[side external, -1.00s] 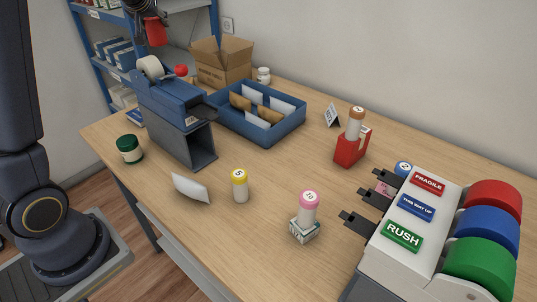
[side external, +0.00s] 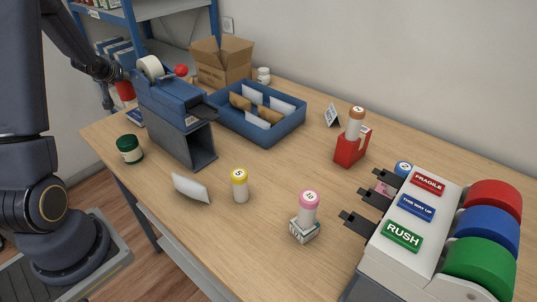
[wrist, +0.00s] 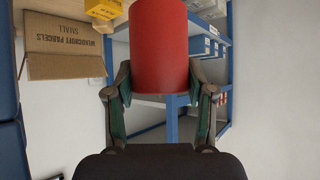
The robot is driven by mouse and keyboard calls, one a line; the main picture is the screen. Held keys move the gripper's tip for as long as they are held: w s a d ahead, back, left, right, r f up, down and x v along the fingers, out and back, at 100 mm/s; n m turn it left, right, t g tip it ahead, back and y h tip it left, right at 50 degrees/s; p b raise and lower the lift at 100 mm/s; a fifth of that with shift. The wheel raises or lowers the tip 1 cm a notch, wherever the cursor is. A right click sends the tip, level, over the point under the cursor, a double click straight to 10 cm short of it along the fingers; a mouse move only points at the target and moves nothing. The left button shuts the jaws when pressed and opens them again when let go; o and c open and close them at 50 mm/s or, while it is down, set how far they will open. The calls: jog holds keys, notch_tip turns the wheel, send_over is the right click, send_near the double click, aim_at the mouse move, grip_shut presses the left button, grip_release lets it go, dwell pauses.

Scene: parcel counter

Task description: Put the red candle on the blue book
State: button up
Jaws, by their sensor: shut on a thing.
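The red candle (side external: 125,91) is in my gripper (side external: 118,76), behind the left side of the blue tape dispenser in the side view. In the wrist view, the red candle (wrist: 158,45) sits between the two fingers of my gripper (wrist: 160,82), which are shut on it. The blue book (side external: 136,117) lies at the table's far left edge, partly hidden by the dispenser. In the side view the candle appears just above the book, with a small gap; its exact height is hard to tell. The book is not visible in the wrist view.
The tape dispenser (side external: 178,120) stands close beside the book. A dark green jar (side external: 130,149) is nearer the front edge. A blue tray (side external: 262,112) with envelopes and an open cardboard box (side external: 221,62) stand to the right. Blue shelving (side external: 143,22) is behind.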

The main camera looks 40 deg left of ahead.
aim_at(125, 93)
jog(key=shift+w+a+f, duration=0.55)
jog(key=shift+f, duration=0.9)
jog(key=shift+w+a+f, duration=0.55)
jog(key=shift+f, duration=0.95)
jog(key=shift+w+a+f, duration=0.55)
jog(key=shift+f, duration=0.9)
jog(key=shift+f, duration=0.1)
jog(key=o, duration=1.3)
jog(key=shift+c, duration=0.2)
jog(key=shift+s+d+r, duration=0.1)
jog(key=shift+r, duration=0.15)
jog(key=v, duration=0.7)
